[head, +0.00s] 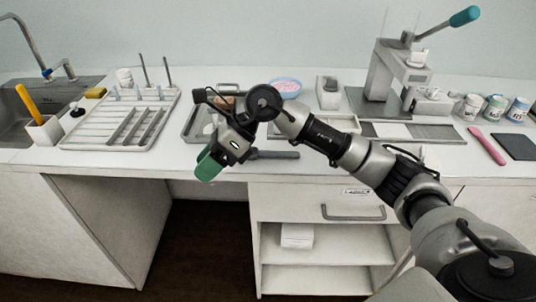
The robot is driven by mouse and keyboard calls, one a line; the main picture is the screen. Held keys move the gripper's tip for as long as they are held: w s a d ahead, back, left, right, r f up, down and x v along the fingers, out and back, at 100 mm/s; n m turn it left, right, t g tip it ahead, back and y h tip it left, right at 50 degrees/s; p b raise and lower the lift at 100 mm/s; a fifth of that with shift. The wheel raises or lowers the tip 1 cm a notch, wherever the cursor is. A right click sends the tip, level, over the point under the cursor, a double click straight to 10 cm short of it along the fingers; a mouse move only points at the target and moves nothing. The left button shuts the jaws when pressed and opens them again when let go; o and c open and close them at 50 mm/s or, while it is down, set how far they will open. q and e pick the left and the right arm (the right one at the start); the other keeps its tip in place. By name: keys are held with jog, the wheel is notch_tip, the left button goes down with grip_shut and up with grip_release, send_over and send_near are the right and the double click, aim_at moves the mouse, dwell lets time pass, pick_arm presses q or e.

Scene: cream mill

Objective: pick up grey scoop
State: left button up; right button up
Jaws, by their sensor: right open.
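A dark grey, long-handled thing that looks like the grey scoop (277,155) lies on the white counter near its front edge, in the middle of the head view. Its left end is hidden behind my right gripper. My right gripper (209,166) has green fingertips and hangs down at the counter's front edge, just left of the grey handle. It is open, and I see nothing held in it. I cannot tell whether it touches the scoop. My left gripper is out of view.
A dish rack (95,130) stands left, beside the sink (22,115). A metal tray (190,127) is behind my right gripper. A lever press (385,75), several jars, a pink spatula (487,145) and a dark mat (518,147) are at right. A drawer (325,203) is below.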

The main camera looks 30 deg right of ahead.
jog(key=d+h, duration=0.2)
jog(key=d, duration=0.1)
jog(key=w+d+r+h, duration=0.1)
jog(key=d+h, duration=0.1)
jog(key=d, duration=0.2)
jog(key=w+d+h, duration=0.1)
jog(key=d+h, duration=0.1)
jog(key=d, duration=0.1)
jog(key=shift+w+d+r, duration=0.1)
jog(key=shift+d+r, duration=0.15)
jog(key=shift+r, duration=0.05)
jog(key=d+r+h, duration=0.3)
jog(key=d+h, duration=0.1)
jog(key=d, duration=0.4)
jog(key=b, duration=0.1)
send_over(282, 152)
jog(key=shift+m, duration=0.3)
jog(key=f, duration=0.4)
jog(key=shift+s+a+f, duration=0.15)
jog(key=shift+s+f, duration=0.15)
jog(key=shift+w+f, duration=0.15)
jog(key=shift+f, duration=1.35)
jog(key=shift+w+f, duration=0.15)
jog(key=shift+f, duration=1.3)
jog(key=shift+c, duration=0.3)
grip_shut()
